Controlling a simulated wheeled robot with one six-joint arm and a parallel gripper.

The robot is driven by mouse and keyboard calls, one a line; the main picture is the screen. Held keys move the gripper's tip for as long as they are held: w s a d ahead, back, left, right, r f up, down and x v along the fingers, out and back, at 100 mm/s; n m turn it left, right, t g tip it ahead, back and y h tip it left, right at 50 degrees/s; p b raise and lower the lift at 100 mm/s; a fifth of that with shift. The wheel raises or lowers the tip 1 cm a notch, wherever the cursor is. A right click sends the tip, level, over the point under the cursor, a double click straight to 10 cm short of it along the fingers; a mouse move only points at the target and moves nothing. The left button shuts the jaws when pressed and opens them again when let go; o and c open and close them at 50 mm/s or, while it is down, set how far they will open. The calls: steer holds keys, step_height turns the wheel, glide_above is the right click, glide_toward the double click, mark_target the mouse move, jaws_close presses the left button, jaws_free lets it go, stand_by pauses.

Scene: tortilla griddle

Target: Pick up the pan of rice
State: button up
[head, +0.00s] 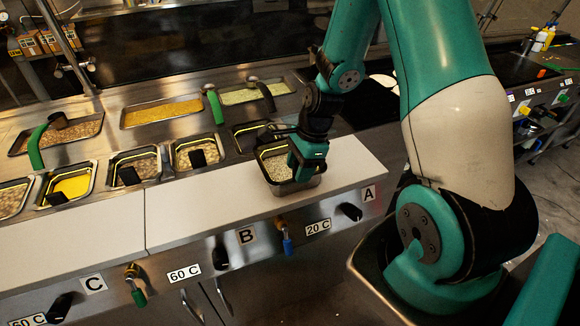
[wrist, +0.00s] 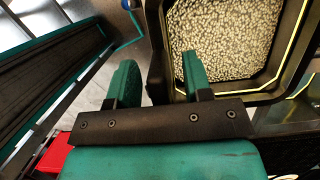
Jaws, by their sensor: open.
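The pan of rice (head: 284,188) is a dark metal pan filled with pale grains, standing on the white counter above the label A. It also shows at the upper right of the wrist view (wrist: 259,97). My gripper (head: 303,160) is at the pan's right side, pointing down and hiding part of its rim. In the wrist view my gripper (wrist: 160,66) is open, with one green finger over the rice inside the pan and the other outside. The pan's wall lies between the two fingers. I cannot tell whether either finger touches it.
Several food pans sit sunk in the steel counter, including one with yellow food (head: 72,186) and one with a green-handled ladle (head: 36,147). Knobs line the front panel, one black (head: 350,211). The white board (head: 200,212) left of the pan is clear.

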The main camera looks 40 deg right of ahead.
steer(key=shift+c, duration=0.4)
jaws_close()
steer(key=shift+r, duration=0.1)
